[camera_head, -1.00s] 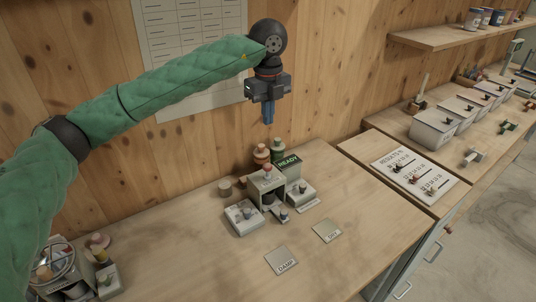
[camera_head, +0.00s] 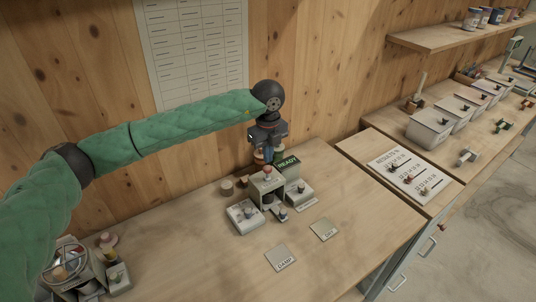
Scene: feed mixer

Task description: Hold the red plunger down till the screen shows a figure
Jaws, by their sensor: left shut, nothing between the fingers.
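The grey tester (camera_head: 256,188) stands on the near table, with the red plunger (camera_head: 267,171) on its top. Its small dark screen (camera_head: 288,162) reads READY in green letters; no figure shows. My right gripper is not in view.
Two plates, DAMP (camera_head: 281,258) and another (camera_head: 323,230), lie in front of the tester. A small grey unit (camera_head: 244,215) sits at its left. A results board (camera_head: 402,175) lies to the right. The table's front is clear.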

